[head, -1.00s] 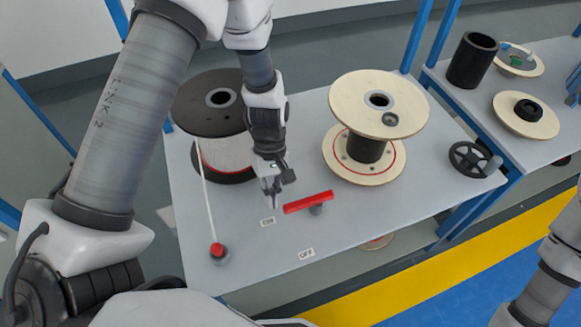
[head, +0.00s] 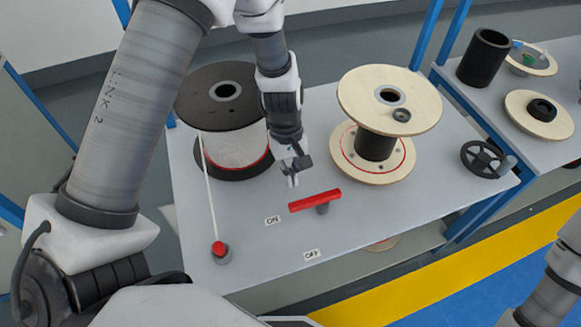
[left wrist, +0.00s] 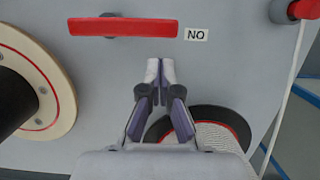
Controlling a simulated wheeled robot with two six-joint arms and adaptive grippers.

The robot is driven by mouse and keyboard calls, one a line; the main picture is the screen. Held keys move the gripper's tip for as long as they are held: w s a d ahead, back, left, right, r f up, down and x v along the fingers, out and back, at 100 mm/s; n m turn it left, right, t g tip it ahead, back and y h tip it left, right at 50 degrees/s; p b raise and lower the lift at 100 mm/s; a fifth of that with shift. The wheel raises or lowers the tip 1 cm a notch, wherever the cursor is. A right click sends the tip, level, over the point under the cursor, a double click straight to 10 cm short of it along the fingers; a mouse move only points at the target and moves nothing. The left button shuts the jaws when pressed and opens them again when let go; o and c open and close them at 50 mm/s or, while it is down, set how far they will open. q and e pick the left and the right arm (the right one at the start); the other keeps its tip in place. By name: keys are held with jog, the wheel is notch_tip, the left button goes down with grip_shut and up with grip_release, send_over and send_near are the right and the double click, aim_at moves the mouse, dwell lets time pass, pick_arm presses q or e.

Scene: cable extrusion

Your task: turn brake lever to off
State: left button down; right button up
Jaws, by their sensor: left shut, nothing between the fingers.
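My right gripper is out of view.
A black-topped spool (head: 222,95) stands behind on the left, with a white cable running to a red-capped post (head: 219,250). A wooden spool (head: 390,108) stands behind the lever on the right. A black handwheel (head: 482,160) is farther right.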

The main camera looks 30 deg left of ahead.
aim_at(314, 205)
pick_arm(q)
jog(key=b+x, duration=0.1)
jog(key=x, duration=0.4)
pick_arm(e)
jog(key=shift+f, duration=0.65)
